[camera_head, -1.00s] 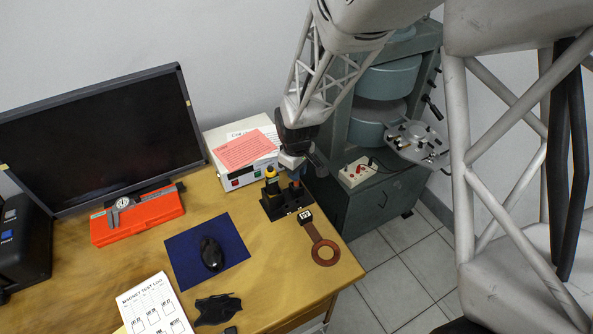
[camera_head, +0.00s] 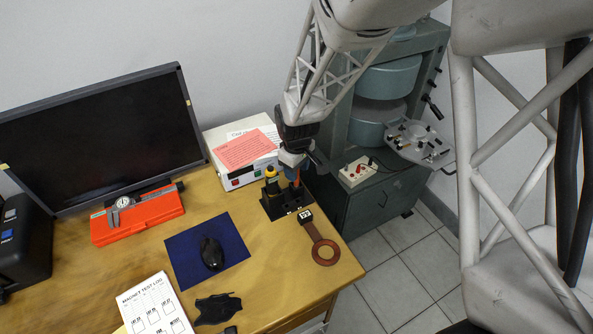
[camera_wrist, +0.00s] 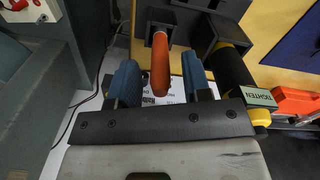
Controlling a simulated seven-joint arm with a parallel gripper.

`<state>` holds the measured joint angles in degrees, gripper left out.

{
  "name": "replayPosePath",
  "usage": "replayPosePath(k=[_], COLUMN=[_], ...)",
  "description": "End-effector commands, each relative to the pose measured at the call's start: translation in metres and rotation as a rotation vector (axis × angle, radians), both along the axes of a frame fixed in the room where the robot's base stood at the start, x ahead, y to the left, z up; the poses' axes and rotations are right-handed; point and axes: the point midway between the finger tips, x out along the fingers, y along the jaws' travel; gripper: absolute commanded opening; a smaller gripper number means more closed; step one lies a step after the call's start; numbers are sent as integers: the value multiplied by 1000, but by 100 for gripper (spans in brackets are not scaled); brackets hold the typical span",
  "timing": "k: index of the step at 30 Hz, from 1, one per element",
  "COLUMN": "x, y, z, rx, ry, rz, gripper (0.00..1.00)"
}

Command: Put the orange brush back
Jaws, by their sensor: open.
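The orange brush (camera_wrist: 160,65) shows in the wrist view as an orange handle standing between my two blue finger pads, its lower end at the black holder (camera_wrist: 188,22). Gaps show on both sides of the handle. My gripper (camera_wrist: 160,82) is open around it. In the head view my gripper (camera_head: 291,170) is over the black holder (camera_head: 274,210) near the table's right edge, with a bit of the orange handle (camera_head: 296,184) below the fingers. The brush's bristles are hidden.
A yellow-and-black tool (camera_head: 271,181) with a "TIGHTEN" label stands close beside the brush in the holder. A white instrument box (camera_head: 235,172) is behind. The mouse (camera_head: 211,253) rests on a blue mat.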

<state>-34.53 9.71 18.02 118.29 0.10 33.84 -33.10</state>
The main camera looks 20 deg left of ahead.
Motion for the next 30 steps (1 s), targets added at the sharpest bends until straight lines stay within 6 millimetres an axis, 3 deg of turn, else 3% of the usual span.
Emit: replayPosePath(k=[18, 30], x=[0, 0], y=[0, 0], z=[88, 112], rx=[1, -2], ry=[-1, 1], rz=[0, 0], gripper=[44, 44])
